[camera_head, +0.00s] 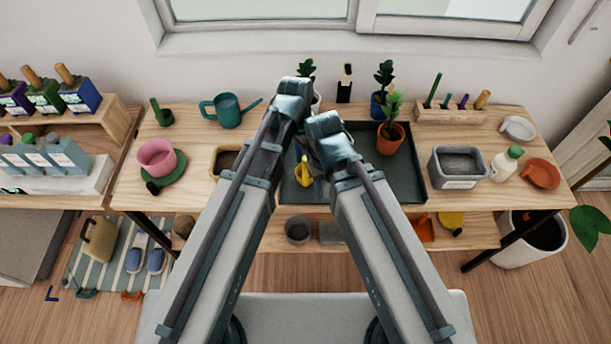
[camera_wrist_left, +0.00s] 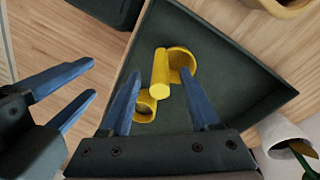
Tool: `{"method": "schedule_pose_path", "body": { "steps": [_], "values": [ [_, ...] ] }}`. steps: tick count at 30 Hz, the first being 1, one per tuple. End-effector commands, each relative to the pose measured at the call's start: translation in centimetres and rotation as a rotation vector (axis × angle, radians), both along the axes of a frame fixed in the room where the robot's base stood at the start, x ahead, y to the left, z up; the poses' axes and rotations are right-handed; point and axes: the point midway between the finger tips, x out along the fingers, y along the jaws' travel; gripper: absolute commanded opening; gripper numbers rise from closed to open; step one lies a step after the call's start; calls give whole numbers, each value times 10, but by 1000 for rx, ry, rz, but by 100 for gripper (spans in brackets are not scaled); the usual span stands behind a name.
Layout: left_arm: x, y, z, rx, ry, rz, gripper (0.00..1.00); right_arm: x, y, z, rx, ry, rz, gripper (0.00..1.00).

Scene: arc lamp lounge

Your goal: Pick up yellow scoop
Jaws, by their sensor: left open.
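The yellow scoop (camera_head: 304,174) lies in the dark tray (camera_head: 412,185) on the wooden bench, partly hidden by my arms in the head view. In the left wrist view the scoop (camera_wrist_left: 160,74) shows a thick handle, with rounded yellow parts beside it. My left gripper (camera_wrist_left: 160,76) is open, its blue fingers on either side of the handle in the picture; I see no clear contact. My right gripper (camera_wrist_left: 93,78) shows at the left of the wrist view, its two fingers apart and empty.
A terracotta potted plant (camera_head: 391,138) stands in the tray's right part. A grey tub (camera_head: 458,168) and white bottle (camera_head: 506,164) stand right of it. A pink pot (camera_head: 157,157) and teal watering can (camera_head: 228,110) stand left. My two arms are close together over the tray.

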Motion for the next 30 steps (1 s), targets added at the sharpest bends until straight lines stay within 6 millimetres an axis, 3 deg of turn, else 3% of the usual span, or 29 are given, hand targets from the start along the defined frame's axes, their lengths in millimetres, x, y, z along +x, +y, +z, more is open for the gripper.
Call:
{"method": "schedule_pose_path", "body": {
  "steps": [5, 16, 25, 30],
  "values": [
    [0, -1, -8, 0, 0, 0, 62, 0, 0, -8, 0, 0, 0, 50],
    [-4, -5, -50, 0, 0, 0, 62, 0, 0, -50, 0, 0, 0, 50],
    [-4, -6, -50, 0, 0, 0, 62, 0, 0, -51, 0, 0, 0, 50],
    [-4, -6, -50, 0, 0, 0, 33, 0, 0, -51, 0, 0, 0, 50]
  ]
}}
